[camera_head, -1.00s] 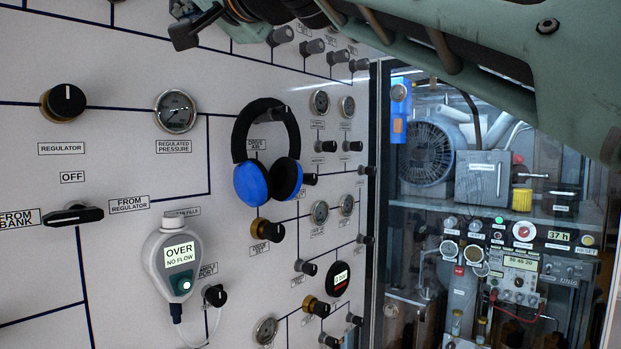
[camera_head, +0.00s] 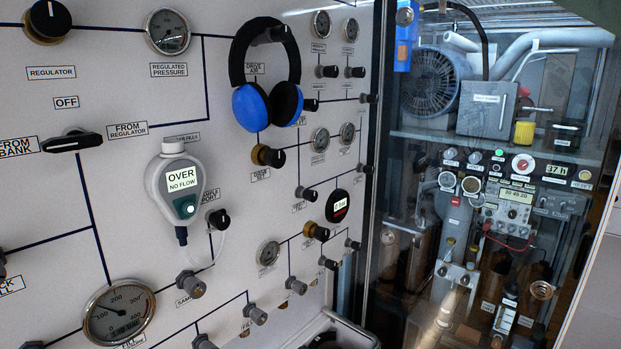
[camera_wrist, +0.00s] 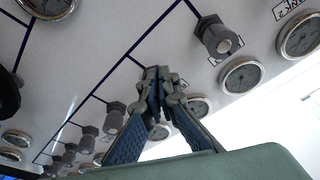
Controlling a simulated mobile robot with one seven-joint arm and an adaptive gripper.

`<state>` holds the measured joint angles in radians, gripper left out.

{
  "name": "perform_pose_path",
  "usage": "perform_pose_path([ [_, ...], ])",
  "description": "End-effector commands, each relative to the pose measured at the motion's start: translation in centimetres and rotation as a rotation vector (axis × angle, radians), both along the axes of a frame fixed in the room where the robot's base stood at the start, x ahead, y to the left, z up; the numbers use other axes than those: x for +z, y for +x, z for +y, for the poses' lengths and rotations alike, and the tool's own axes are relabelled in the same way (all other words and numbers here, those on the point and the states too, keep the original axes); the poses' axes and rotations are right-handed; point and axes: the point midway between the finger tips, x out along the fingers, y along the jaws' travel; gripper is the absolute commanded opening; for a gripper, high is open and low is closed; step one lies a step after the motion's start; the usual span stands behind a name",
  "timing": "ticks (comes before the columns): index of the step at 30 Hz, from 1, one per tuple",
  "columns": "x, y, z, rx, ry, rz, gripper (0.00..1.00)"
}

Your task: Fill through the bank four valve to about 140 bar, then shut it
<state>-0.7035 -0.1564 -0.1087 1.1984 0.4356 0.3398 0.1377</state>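In the wrist view my gripper (camera_wrist: 157,80) is in front of the row of grey bank valves, its two blue-padded fingers converging at the tips. It covers the place where a pipe line ends, so a valve there is hidden. Whether the tips grip a knob cannot be told. A grey valve (camera_wrist: 218,37) is to its upper right and another (camera_wrist: 114,116) to its lower left. Which is bank four cannot be read. In the head view the fill gauge (camera_head: 119,313) has a small digital readout that looks like 140 bar. My gripper is outside the head view.
An analyser (camera_head: 177,188) reads OVER, NO FLOW. Blue headphones (camera_head: 250,105) hang on the panel. Round gauges (camera_wrist: 241,75) sit beside the valves near my gripper. A glass-fronted cabinet (camera_head: 480,140) stands right.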

Motion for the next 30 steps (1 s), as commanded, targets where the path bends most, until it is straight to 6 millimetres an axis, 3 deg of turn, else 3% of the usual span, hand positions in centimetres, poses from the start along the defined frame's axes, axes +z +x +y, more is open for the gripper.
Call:
perform_pose_path([
  [8,-0.3,-0.7,-0.3,-0.002,0.003,-0.003,0.0],
  [21,-0.5,-3.9,-3.9,-0.001,0.0,0.001,0.0],
  [30,-0.4,-4.2,-4.3,0.0,-0.002,0.002,0.0],
])
